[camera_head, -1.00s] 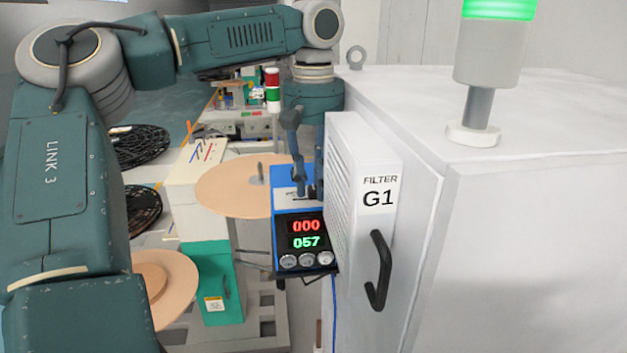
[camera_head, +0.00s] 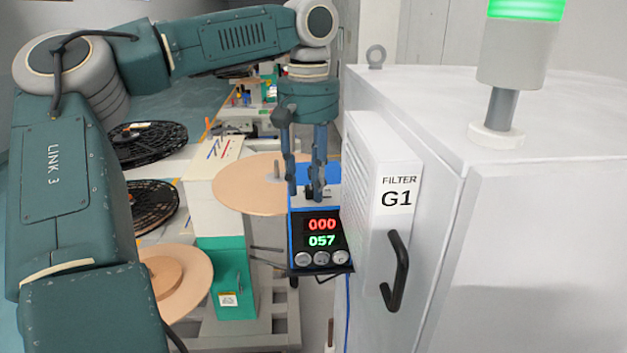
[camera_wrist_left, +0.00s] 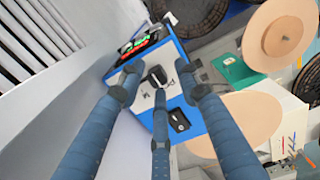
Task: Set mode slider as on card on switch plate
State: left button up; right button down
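A blue control box (camera_head: 302,258) with a red 000 and green 057 display (camera_head: 321,232) stands left of the filter cabinet. Its top carries a white switch plate (camera_wrist_left: 172,91), with a black knob (camera_wrist_left: 157,76) and a black switch (camera_wrist_left: 181,121). I cannot read the plate's markings or make out which part is the card or the mode slider. My left gripper (camera_head: 305,192) points down over the box top. In the left wrist view, its three fingers (camera_wrist_left: 160,92) are spread around the knob, with no visible grip. My right gripper is out of view.
The white cabinet with the G1 filter cover (camera_head: 380,150) and black handle (camera_head: 397,270) stands close right of the box. A tan disc (camera_head: 240,190) lies to its left. Black reels (camera_head: 148,143) stand farther left.

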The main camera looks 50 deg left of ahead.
aim_at(306, 186)
pick_arm(q)
jog(key=shift+s+a, duration=0.15)
jog(key=shift+r, duration=0.2)
notch_tip(306, 186, up, 12)
jog(key=shift+f, duration=0.25)
dwell(0.5)
